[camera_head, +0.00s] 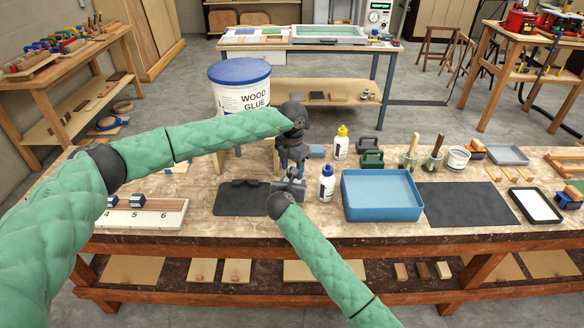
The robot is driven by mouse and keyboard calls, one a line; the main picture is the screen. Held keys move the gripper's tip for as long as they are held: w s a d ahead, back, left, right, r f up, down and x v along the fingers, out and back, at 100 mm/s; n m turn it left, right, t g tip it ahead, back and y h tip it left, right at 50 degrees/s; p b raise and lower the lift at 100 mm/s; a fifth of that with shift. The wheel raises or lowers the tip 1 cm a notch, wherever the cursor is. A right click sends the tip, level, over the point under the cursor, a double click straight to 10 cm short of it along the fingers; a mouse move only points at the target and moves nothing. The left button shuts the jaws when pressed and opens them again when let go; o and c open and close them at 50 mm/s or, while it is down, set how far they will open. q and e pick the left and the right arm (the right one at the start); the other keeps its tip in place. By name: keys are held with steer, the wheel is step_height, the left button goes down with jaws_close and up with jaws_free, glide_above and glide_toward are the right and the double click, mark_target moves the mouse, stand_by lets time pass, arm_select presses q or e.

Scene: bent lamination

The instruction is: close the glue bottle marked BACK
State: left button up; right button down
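Two white glue bottles stand upright on the workbench: a nearer one with a dark blue cap (326,184) and a farther one with a yellow cap (341,144). Their labels are too small to read, so I cannot tell which is marked BACK. My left gripper (291,160) hangs down from the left arm's wrist, left of both bottles. My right gripper (290,184) is just below it, left of the blue-capped bottle. The two grippers overlap in the view, and their fingers are too small and dark to show whether they are open or hold anything.
A blue tray (383,219) stands right of the near bottle. A large wood glue bucket (226,93) is behind my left forearm. A dark mat (233,208) lies left of the grippers, another mat (468,216) right. Green and grey clamp-like pieces (371,158) sit behind the tray.

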arm_select(q)
steer(key=shift+r, duration=2.25)
steer(key=shift+c, duration=0.3)
